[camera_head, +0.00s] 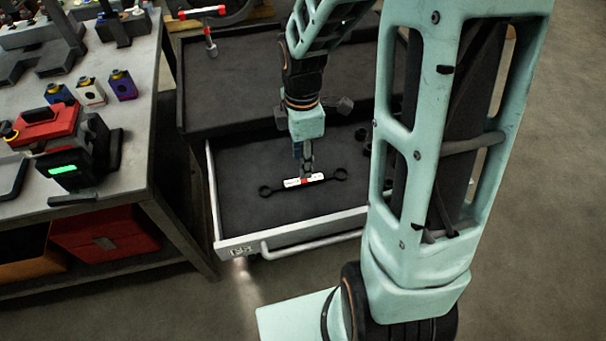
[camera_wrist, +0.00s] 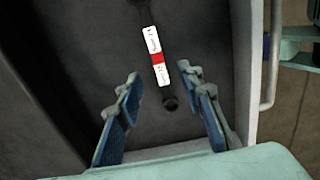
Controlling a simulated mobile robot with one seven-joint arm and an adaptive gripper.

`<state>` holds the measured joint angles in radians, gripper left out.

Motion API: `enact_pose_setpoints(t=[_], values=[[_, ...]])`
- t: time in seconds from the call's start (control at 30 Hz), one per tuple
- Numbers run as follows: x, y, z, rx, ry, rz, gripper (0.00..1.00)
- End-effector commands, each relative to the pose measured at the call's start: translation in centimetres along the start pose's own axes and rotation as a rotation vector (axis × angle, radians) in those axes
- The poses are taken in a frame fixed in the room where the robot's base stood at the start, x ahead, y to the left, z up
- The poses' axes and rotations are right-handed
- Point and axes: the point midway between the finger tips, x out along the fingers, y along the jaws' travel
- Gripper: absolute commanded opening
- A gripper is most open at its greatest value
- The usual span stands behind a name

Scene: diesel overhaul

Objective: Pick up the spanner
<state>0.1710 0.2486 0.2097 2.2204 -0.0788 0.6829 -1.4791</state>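The spanner (camera_head: 304,181) is dark with a ring at each end and a white label with a red band around its middle. It lies on the dark floor of the open drawer (camera_head: 230,218). In the wrist view the spanner (camera_wrist: 155,55) runs from the top edge down to its near ring between my fingers. My gripper (camera_head: 306,170) points down over the spanner's middle in the head view. In the wrist view my gripper (camera_wrist: 161,80) has its two blue-padded fingers spread wide, with nothing held. Whether the fingertips touch the drawer floor, I cannot tell.
Small dark parts (camera_head: 365,142) lie in the drawer right of the spanner. The drawer's handle (camera_head: 315,240) runs along its front. The dark cabinet top (camera_head: 225,85) stands behind. A workbench (camera_head: 125,150) with several tools is at the left.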

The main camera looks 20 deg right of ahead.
Motion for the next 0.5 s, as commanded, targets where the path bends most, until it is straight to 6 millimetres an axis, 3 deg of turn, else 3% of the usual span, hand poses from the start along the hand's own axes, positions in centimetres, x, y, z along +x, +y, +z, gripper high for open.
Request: enact_pose_setpoints(t=[0.5], values=[[5.3, 0.1, 0.5, 0.001, -0.001, -0.002, 0.35]])
